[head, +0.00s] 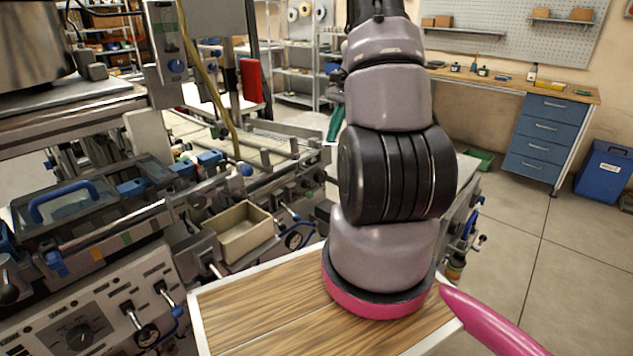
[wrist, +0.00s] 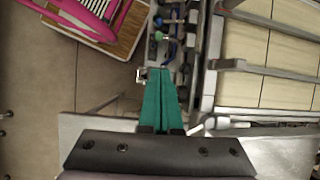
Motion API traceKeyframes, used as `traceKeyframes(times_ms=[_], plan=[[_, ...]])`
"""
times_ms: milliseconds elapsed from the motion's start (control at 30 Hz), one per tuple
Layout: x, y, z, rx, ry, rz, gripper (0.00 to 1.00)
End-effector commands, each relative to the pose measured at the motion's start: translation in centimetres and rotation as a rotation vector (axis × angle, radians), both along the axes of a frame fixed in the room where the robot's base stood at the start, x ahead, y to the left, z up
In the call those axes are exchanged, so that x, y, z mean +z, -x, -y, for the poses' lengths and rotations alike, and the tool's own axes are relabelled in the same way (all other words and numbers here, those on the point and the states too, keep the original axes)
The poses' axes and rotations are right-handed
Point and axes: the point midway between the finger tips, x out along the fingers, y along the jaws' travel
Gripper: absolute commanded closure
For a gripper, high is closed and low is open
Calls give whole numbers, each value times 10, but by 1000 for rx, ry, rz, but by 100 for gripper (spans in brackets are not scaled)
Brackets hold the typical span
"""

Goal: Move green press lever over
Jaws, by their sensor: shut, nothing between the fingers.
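My gripper (wrist: 161,72) shows in the wrist view with its two teal fingers together and nothing between them. A small green knob (wrist: 161,36), which looks like the green press lever's end, lies beyond the fingertips among the fittings on the machine's side. The fingertips look apart from it, though the height gap is hard to tell. In the head view a strip of teal finger (head: 335,121) shows left of my arm; the rest of the gripper is hidden. I cannot make out the green lever in the head view, where my arm covers part of the machine's side.
The machine's metal rails (wrist: 213,60) run close to the right of the fingers. A beige bin (head: 238,232) sits on the machine's near side. A blue drawer cabinet (head: 546,141) stands at the back right. The floor (head: 560,270) on the right is clear.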

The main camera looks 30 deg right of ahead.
Motion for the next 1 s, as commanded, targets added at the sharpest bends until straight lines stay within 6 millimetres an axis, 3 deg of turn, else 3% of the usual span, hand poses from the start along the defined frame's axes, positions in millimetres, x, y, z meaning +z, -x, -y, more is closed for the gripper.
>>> traceKeyframes(times_ms=[133,633,1000], plan=[[-13,1,6,-22,-14,-29,100],[-21,3,4,-23,-16,-32,100],[-83,15,-28,-22,-18,-36,100]])
